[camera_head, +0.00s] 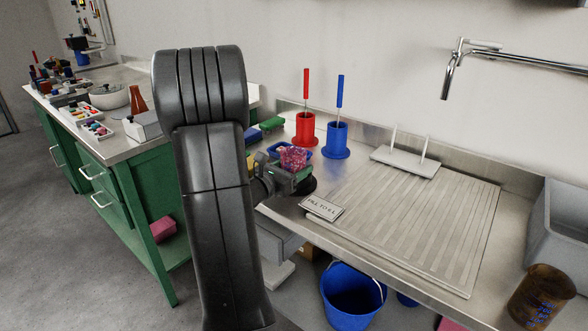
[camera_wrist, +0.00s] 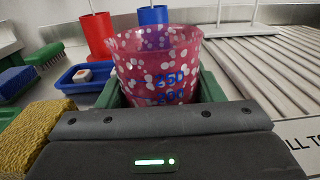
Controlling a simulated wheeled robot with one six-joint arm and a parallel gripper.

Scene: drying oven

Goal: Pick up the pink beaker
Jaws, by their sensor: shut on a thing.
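The pink beaker (camera_wrist: 158,62) is see-through, with white dots and blue numbers on its side. In the wrist view it stands upright between the two green fingers of my gripper (camera_wrist: 160,92), which are shut on it. In the head view the beaker (camera_head: 293,157) shows at the left part of the steel counter, held at my gripper (camera_head: 290,174). My arm hides part of the counter to the left. I cannot tell whether the beaker's base touches the counter.
A red holder (camera_head: 305,128) and a blue holder (camera_head: 335,140) with brushes stand behind the beaker. A blue tray (camera_wrist: 88,77) and a yellow sponge (camera_wrist: 38,135) lie to its left. A ribbed drainboard (camera_head: 410,215) and a sign (camera_head: 323,207) are to the right.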

